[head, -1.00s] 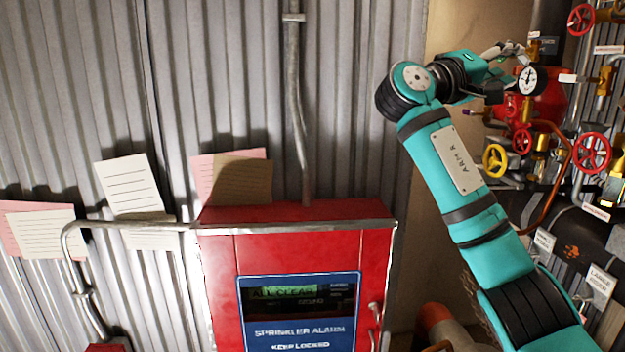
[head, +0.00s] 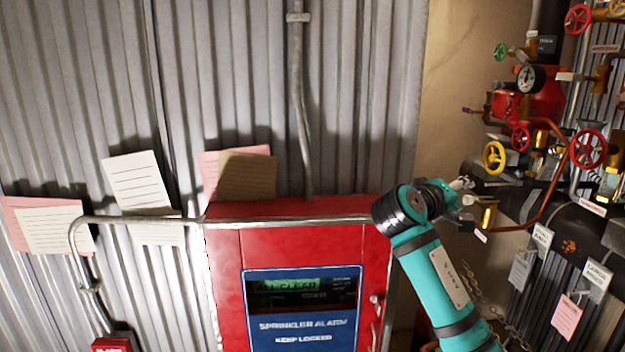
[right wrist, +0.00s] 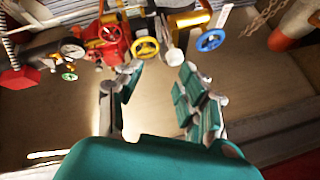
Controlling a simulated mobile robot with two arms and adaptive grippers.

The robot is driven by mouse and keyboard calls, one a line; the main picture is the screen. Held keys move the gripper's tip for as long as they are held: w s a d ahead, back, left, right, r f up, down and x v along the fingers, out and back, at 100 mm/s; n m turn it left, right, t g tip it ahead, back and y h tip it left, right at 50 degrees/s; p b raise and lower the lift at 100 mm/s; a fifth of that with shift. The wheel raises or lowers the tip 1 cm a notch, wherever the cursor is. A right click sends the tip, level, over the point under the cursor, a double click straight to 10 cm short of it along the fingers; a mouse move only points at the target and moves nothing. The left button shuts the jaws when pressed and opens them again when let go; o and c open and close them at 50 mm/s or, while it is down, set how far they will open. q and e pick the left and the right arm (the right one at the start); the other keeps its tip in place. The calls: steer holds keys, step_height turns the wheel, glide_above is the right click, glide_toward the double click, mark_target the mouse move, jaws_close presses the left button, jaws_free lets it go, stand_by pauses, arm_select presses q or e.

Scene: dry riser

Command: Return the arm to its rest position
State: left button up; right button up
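My right arm, teal and black, rises at the lower right of the head view. Its gripper (head: 466,194) is small and partly hidden behind the wrist, pointing toward the valve assembly. In the right wrist view the two teal fingers of the right gripper (right wrist: 160,95) stand apart with bare floor between them, so it is open and empty. Its fingers touch none of the valves. My left gripper is in neither view.
A red sprinkler alarm cabinet (head: 222,262) reading "ALL CLEAR" stands left of the arm. Valves with a yellow wheel (head: 494,157), a red wheel (head: 589,149) and a green wheel (head: 501,52) crowd the right, with a gauge (head: 530,79). A chain (right wrist: 268,14) hangs near an orange-white object (right wrist: 296,24).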

steer(key=s+a+f+g+y, duration=0.15)
steer(key=s+f, duration=0.25)
steer(key=f, duration=0.6)
steer(key=s+a+f+n+y, duration=0.1)
steer(key=s+f+y, duration=0.25)
steer(key=f, duration=0.65)
steer(key=s+a+f+g+y, duration=0.15)
steer(key=s+f, duration=0.25)
steer(key=f, duration=0.6)
steer(key=s+a+f+m+g+y, duration=0.15)
steer(key=s+f, duration=0.25)
steer(key=s, duration=0.6)
steer(key=s+a+f+g+y, duration=0.1)
steer(key=s+f+y, duration=0.25)
steer(key=s, duration=0.65)
steer(key=s+a+f+g+y, duration=0.15)
steer(key=s+f, duration=0.35)
steer(key=s, duration=0.6)
step_height(320, 180, down, 33)
steer(key=s+g+b, duration=0.2)
steer(key=b, duration=0.4)
steer(key=s+d+f+b, duration=0.2)
steer(key=s+f+b, duration=0.3)
steer(key=s+f, duration=1.1)
step_height(320, 180, down, 4)
steer(key=shift+d+f+g+h, duration=0.2)
steer(key=shift+d+g+h, duration=0.1)
steer(key=shift+g, duration=0.1)
